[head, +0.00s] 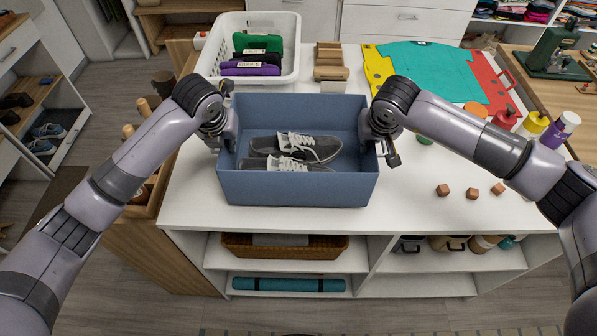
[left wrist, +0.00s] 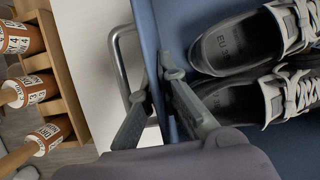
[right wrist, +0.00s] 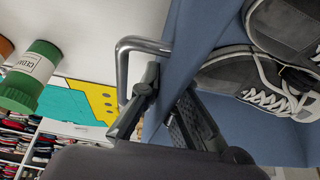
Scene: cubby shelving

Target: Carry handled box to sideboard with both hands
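The handled box (head: 297,188) is blue and open-topped, with a pair of grey shoes (head: 295,149) inside. It is at the front of the white-topped unit; whether it touches the top I cannot tell. My left gripper (head: 222,140) is at its left wall. In the left wrist view its fingers close on either side of the wall (left wrist: 152,30) by a metal handle (left wrist: 120,62). My right gripper (head: 381,146) is at the right wall. In the right wrist view its fingers straddle the wall (right wrist: 185,50) by the other handle (right wrist: 122,58). Which surface is the sideboard I cannot tell.
A white basket (head: 290,45) with folded clothes stands behind the box. A teal and yellow board (head: 430,70), bottles (head: 535,124) and small brown cubes (head: 471,193) are to the right. A wooden rack (head: 150,195) is at the left. The top right of the box is partly clear.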

